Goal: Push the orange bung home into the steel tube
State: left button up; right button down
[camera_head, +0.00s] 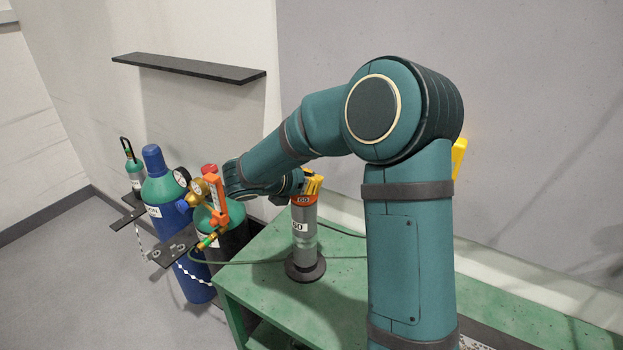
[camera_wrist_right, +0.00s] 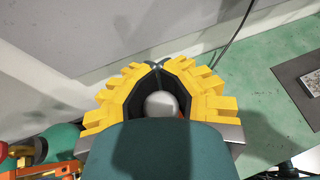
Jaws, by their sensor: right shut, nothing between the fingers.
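The steel tube (camera_head: 304,243) stands upright on a dark round foot on the green bench in the head view. The orange bung (camera_head: 304,200), marked with a number, shows as a band at the tube's upper end, just under my right gripper. How deep it sits I cannot tell. My right gripper (camera_head: 314,185) has yellow fingers and is over the bung, close to or touching its top. In the right wrist view its fingertips (camera_wrist_right: 157,66) meet and the gripper is shut, with a pale rounded shape behind them that I cannot identify. My left gripper is out of view.
Gas cylinders (camera_head: 163,190) with a regulator and gauges stand left of the green bench (camera_head: 260,275). A thin hose (camera_head: 250,262) runs across the bench behind the tube. A dark shelf (camera_head: 190,68) is on the wall.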

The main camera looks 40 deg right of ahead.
jog(key=shift+f, duration=0.5)
jog(key=c, duration=1.1)
grip_release()
jog(key=shift+o, duration=0.2)
jog(key=shift+a, duration=0.1)
jog(key=v, duration=1.2)
